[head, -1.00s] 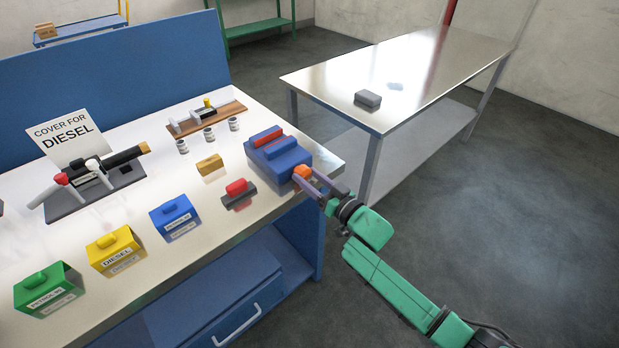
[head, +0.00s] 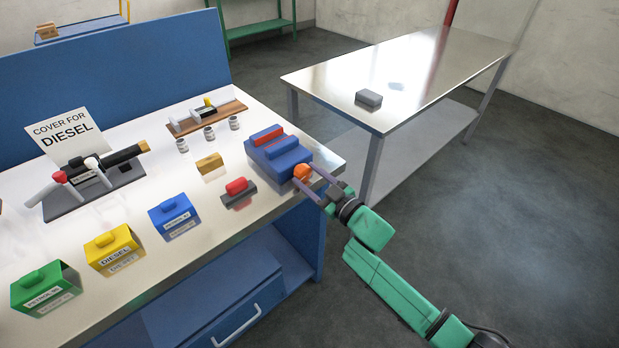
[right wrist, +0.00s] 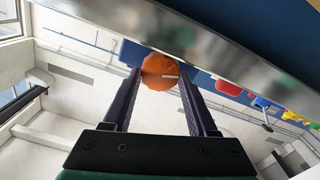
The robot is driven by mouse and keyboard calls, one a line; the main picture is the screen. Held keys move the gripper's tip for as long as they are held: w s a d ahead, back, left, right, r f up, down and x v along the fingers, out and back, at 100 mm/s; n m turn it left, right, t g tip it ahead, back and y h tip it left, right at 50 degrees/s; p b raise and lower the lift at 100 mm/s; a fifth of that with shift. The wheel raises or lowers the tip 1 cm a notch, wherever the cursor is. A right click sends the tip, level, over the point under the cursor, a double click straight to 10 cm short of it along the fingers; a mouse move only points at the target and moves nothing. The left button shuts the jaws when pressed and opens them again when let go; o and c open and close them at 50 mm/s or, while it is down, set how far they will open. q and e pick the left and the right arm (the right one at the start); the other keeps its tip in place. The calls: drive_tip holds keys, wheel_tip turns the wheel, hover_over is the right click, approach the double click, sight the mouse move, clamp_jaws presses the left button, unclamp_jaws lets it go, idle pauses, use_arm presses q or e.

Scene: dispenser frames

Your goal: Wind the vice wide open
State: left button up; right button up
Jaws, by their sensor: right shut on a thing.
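The blue vice (head: 262,153) sits at the right end of the workbench. It has a red bar (head: 267,134) and a blue bar (head: 282,147) on top, lying close together. Its orange knob (head: 302,173) sticks out at the bench's right edge. My right gripper (head: 306,178) is shut on this knob, with one finger on either side. In the right wrist view the orange knob (right wrist: 160,72) sits between the fingertips, with a pale line across its face. My left gripper is not in view.
The workbench (head: 215,245) also carries blue (head: 174,216), yellow (head: 114,249) and green (head: 45,287) labelled covers, and a small red-topped block (head: 238,192). A steel table (head: 425,75) with a grey block (head: 368,98) stands behind my right arm. Open floor lies to the right.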

idle(0.4)
drive_tip(key=o, duration=1.4)
drive_tip(key=shift+c, duration=0.2)
drive_tip(key=b+v, duration=0.1)
drive_tip(key=v, duration=1.3)
drive_tip(key=shift+s, duration=0.25)
drive_tip(key=shift+d, duration=0.2)
